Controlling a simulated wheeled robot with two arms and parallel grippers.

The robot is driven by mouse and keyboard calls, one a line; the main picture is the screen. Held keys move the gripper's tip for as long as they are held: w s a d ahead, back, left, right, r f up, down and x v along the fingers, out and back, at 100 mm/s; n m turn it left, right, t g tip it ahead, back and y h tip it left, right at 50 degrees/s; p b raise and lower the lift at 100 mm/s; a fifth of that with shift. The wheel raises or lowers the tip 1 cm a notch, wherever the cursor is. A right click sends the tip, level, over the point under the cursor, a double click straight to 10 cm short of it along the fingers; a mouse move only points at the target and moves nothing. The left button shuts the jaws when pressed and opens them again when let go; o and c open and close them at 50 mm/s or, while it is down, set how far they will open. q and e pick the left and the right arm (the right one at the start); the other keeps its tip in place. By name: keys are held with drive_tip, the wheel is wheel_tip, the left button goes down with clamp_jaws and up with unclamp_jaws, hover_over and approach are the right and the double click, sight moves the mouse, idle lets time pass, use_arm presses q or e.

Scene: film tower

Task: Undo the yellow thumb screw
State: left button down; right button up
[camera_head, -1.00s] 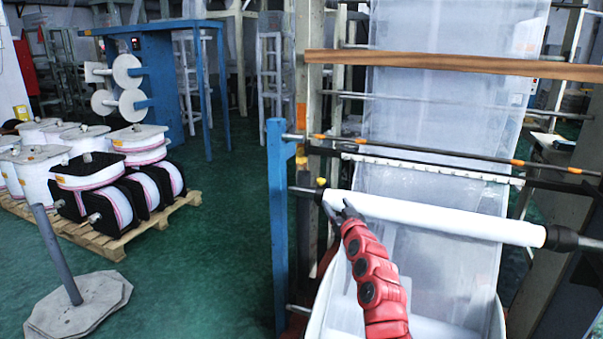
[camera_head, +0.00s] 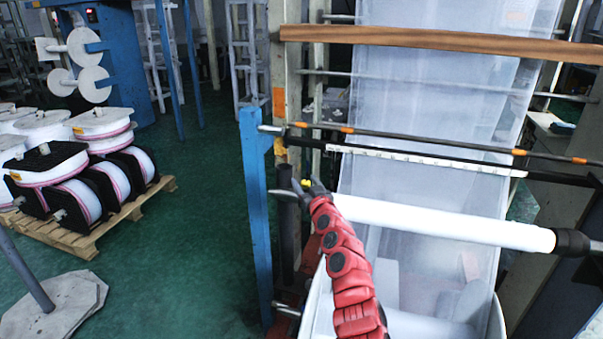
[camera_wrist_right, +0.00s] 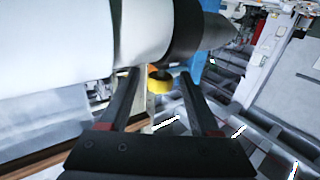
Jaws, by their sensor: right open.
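The yellow thumb screw (camera_head: 306,183) shows small in the head view, at the left end of the white roll (camera_head: 450,222). In the right wrist view the yellow screw (camera_wrist_right: 160,84) lies beyond and between my fingertips, below the black collar (camera_wrist_right: 190,28) of the roll's shaft. My right gripper (camera_head: 309,186) is at the screw in the head view, its red arm reaching up from below. In the right wrist view its two dark fingers (camera_wrist_right: 159,75) are spread apart with nothing clearly held. I cannot tell whether they touch the screw. My left gripper is not in view.
A blue post (camera_head: 256,220) stands just left of the roll's end. Clear film (camera_head: 420,120) hangs behind the roll, with a bar (camera_head: 440,147) crossing above. A pallet (camera_head: 90,240) with film reels stands left on the green floor, which has free room.

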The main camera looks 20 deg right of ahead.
drive_tip(key=shift+w, duration=0.2)
drive_tip(key=shift+s+r, duration=0.2)
drive_tip(key=shift+f, duration=0.1)
clamp_jaws()
drive_tip(key=n+y+b, duration=0.1)
drive_tip(key=y+b, duration=0.1)
drive_tip(key=b, duration=0.6)
drive_tip(key=n+g+y+b, duration=0.1)
drive_tip(key=y+b, duration=0.1)
drive_tip(key=b, duration=0.5)
drive_tip(key=n+y+b, duration=0.2)
drive_tip(key=b, duration=0.6)
drive_tip(key=shift+w+d+f+b, duration=0.1)
drive_tip(key=shift+d+f+b, duration=0.15)
drive_tip(key=shift+b, duration=0.1)
drive_tip(key=shift+a+y, duration=0.1)
drive_tip(key=shift+y, duration=0.2)
drive_tip(key=shift+a+r+n+g+b, duration=0.1)
drive_tip(key=shift+r+n+g+b, duration=0.15)
drive_tip(key=shift+n+g+b, duration=0.05)
unclamp_jaws()
